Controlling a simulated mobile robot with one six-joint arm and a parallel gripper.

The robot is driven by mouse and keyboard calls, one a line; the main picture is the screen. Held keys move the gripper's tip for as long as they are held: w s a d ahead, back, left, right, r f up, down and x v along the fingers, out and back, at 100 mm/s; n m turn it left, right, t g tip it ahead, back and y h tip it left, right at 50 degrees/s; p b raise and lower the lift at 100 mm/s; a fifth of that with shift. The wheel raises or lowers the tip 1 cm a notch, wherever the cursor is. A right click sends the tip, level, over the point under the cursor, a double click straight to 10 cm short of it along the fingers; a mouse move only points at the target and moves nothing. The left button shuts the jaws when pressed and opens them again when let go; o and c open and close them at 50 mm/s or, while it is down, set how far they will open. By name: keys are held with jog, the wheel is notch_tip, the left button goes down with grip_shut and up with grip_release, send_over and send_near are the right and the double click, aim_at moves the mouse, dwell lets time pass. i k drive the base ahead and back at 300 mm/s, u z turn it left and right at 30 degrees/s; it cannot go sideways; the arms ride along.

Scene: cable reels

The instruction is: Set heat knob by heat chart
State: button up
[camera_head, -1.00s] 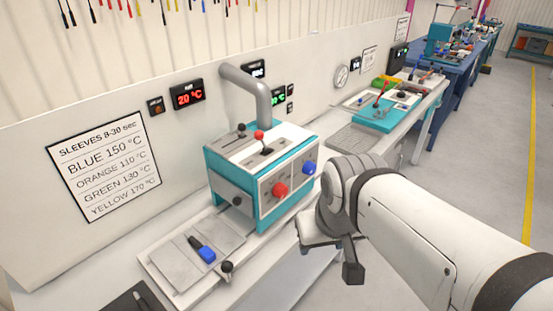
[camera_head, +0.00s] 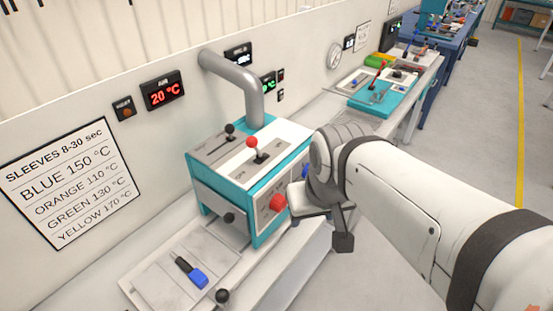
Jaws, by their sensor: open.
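The heat chart (camera_head: 70,185) on the wall at left reads sleeves 8-30 sec, blue 150 °C, orange 110, green 130, yellow 170. The teal and white heater box (camera_head: 210,172) stands on the bench. A red-tipped lever (camera_head: 252,143) and a black-tipped lever (camera_head: 230,129) are on top. A blue sleeve on a dark cable (camera_head: 197,278) lies on the tray in front. My gripper (camera_head: 325,218) is open, right of the red knob and apart from it as far as I can see.
The air display (camera_head: 162,90) reads 20 °C, with a lamp box (camera_head: 124,108) beside it. A grey pipe (camera_head: 240,78) rises from the heater to the wall. A teal tool plate (camera_head: 385,98) lies further along the bench. The floor at right is clear.

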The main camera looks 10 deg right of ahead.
aim_at(278, 203)
jog(key=z, duration=0.05)
jog(key=k, duration=0.55)
jog(key=u, duration=1)
jog(key=k, duration=0.6)
jog(key=z, duration=0.25)
jog(key=i, duration=0.5)
